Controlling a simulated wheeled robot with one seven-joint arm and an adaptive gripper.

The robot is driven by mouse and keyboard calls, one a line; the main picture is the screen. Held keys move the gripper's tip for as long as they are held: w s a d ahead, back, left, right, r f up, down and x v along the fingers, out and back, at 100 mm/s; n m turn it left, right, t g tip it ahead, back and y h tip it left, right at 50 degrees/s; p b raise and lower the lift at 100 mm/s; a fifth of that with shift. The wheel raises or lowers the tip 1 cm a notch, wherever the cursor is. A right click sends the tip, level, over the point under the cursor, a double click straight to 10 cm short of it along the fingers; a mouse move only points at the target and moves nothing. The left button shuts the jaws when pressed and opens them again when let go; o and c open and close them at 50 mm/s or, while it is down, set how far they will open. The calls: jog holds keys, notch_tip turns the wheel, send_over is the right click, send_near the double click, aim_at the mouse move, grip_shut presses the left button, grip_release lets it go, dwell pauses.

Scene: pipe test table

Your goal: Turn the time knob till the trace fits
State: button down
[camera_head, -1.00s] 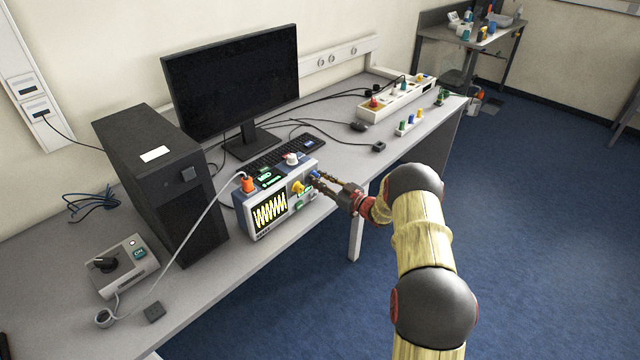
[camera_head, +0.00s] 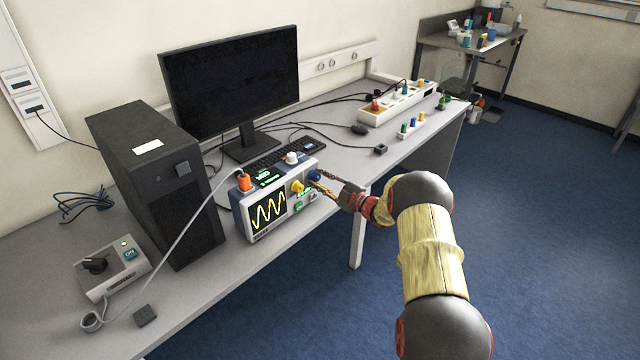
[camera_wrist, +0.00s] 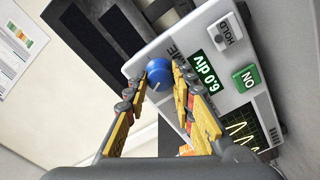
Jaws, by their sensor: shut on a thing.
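The oscilloscope (camera_head: 241,205) stands at the front edge of the desk, with a waveform screen (camera_head: 267,211). The screen shows a yellow trace of a few wide waves. A blue knob (camera_head: 314,175) sits on its right side, with a yellow knob (camera_head: 297,187) beside it. My gripper (camera_head: 319,181) reaches in from the right, shut on the blue knob. In the wrist view the fingers flank this knob (camera_wrist: 158,72), whose white pointer line shows. The nearby green readout (camera_wrist: 202,67) shows 6.0 div. The lettering by the knob is partly hidden.
Orange plug and cable (camera_head: 244,181) rise from the scope's top left. A computer tower (camera_head: 165,190) stands to its left, a keyboard (camera_head: 275,152) and monitor (camera_head: 232,85) behind. A grey switch box (camera_head: 112,268) lies front left. Floor to the right is open.

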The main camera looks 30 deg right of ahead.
jog(key=shift+f+n, duration=0.1)
jog(key=shift+n, duration=0.5)
jog(key=c, duration=1.5)
grip_release()
jog(key=shift+s, duration=0.15)
jog(key=v, duration=1.1)
jog(key=shift+s+d, duration=0.2)
jog(key=shift+s, duration=0.15)
